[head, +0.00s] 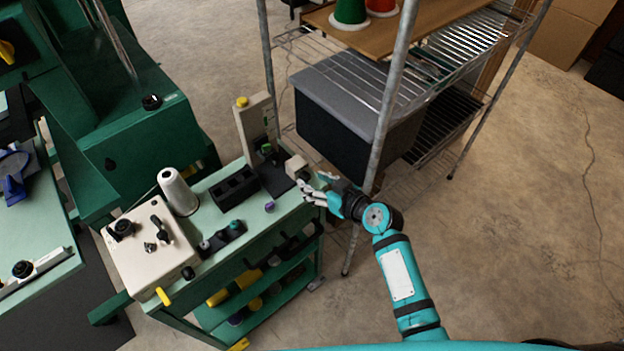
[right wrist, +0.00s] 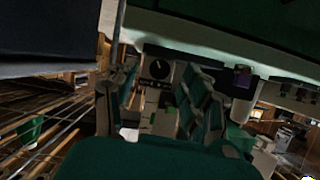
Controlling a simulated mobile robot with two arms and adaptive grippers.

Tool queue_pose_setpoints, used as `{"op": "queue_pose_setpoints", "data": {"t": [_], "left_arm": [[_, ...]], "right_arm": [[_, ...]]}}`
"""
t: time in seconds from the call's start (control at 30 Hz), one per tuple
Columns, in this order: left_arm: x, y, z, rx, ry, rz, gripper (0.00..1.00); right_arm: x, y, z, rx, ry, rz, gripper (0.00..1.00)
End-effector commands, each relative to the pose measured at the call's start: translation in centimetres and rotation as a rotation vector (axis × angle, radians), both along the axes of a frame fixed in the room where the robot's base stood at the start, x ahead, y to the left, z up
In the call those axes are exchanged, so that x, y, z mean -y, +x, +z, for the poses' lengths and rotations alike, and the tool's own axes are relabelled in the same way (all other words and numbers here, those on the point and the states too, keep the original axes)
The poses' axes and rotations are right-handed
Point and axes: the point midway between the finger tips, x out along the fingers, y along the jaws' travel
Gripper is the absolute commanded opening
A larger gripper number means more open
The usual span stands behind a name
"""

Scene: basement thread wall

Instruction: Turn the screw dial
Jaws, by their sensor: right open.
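A black round dial with a pale mark (right wrist: 160,69) sits on a light panel in the right wrist view. I cannot tell for sure which part in the head view this is. An upright pale device (head: 254,125) with a yellow knob on top stands at the cart's far end; dark and green parts are at its foot, with a small beige block (head: 296,166) beside them. My right gripper (head: 309,190) is open at the cart's right edge, close to the beige block, and appears to hold nothing. My left gripper is not in view.
The green cart (head: 278,218) also carries a black slotted block (head: 234,189), a white cone (head: 178,190) and a cream box with black knobs (head: 140,254). A wire rack with a grey bin (head: 345,125) stands right behind my gripper. Floor at right is clear.

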Motion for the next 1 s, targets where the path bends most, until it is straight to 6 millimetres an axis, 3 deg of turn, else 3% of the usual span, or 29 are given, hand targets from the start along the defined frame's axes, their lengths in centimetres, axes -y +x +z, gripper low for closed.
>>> {"op": "queue_pose_setpoints", "data": {"t": [0.47, 0.83, 1.0], "left_arm": [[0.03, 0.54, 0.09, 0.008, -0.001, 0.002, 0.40], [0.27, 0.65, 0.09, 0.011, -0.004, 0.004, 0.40], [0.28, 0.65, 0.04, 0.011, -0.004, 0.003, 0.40]], "right_arm": [[-0.87, 1.11, -0.57, 0.001, -0.001, 0.000, 0.48], [-0.84, 1.09, -0.58, 0.000, 0.000, 0.000, 0.01], [-0.81, 1.09, -0.61, -0.001, 0.002, 0.000, 0.00]]}}
